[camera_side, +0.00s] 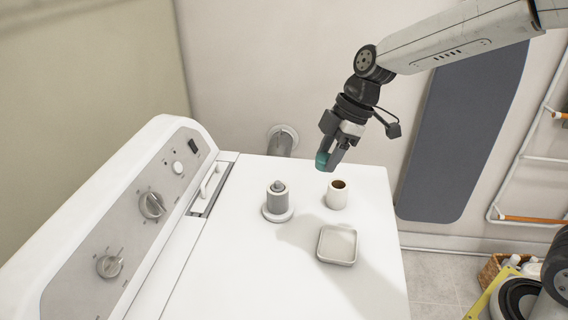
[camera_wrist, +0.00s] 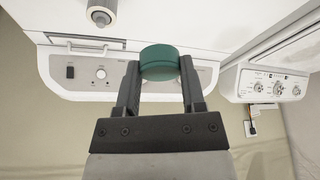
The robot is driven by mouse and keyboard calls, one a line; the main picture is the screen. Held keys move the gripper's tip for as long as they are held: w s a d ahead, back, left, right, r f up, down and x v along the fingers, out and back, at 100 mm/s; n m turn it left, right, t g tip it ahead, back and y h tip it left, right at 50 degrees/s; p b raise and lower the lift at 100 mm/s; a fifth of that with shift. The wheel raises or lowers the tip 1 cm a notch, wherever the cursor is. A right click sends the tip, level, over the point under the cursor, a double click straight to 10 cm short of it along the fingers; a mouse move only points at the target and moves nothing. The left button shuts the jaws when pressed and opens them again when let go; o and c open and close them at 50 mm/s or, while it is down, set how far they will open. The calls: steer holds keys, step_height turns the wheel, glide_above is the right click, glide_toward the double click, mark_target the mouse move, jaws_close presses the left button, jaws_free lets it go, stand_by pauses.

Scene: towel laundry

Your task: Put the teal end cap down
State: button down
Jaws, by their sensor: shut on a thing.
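The teal end cap (camera_wrist: 159,61) is a short round piece held between the two fingers of my gripper (camera_wrist: 158,80). In the side view the teal end cap (camera_side: 322,160) shows partly behind the fingers of my gripper (camera_side: 328,160). My gripper is shut on it and holds it in the air, above the far part of the white washer top (camera_side: 230,290). A white cup-like cylinder with a brown inside (camera_side: 337,195) stands below and a little right of it. A shallow square dish (camera_side: 338,245) lies nearer the camera, apart from the gripper.
A grey cylinder on a round white base (camera_side: 278,200) stands left of the cup. The control panel (camera_side: 130,220) rises along the left side. A dark ironing board (camera_side: 465,130) leans at the wall. The near washer top is clear.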

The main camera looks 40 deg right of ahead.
steer(key=shift+s+d+r, duration=0.1)
steer(key=shift+s+r, duration=0.15)
steer(key=shift+s, duration=0.3)
steer(key=shift+f, duration=0.1)
steer(key=a+f, duration=0.8)
steer(key=a, duration=0.3)
steer(key=shift+a, duration=0.3)
steer(key=shift+f, duration=0.1)
steer(key=w+a+f, duration=0.1)
steer(key=w+f, duration=0.1)
steer(key=w, duration=0.1)
steer(key=w+a+f, duration=0.2)
steer(key=w+f, duration=0.1)
steer(key=w, duration=0.1)
steer(key=w+a+f, duration=0.1)
steer(key=w+f, duration=0.2)
steer(key=w, duration=0.1)
steer(key=shift+w+a, duration=0.2)
steer(key=shift+a, duration=0.1)
steer(key=shift+w+a+f, duration=0.25)
steer(key=shift+w+f, duration=0.25)
steer(key=shift+f, duration=0.1)
steer(key=shift+f, duration=0.1)
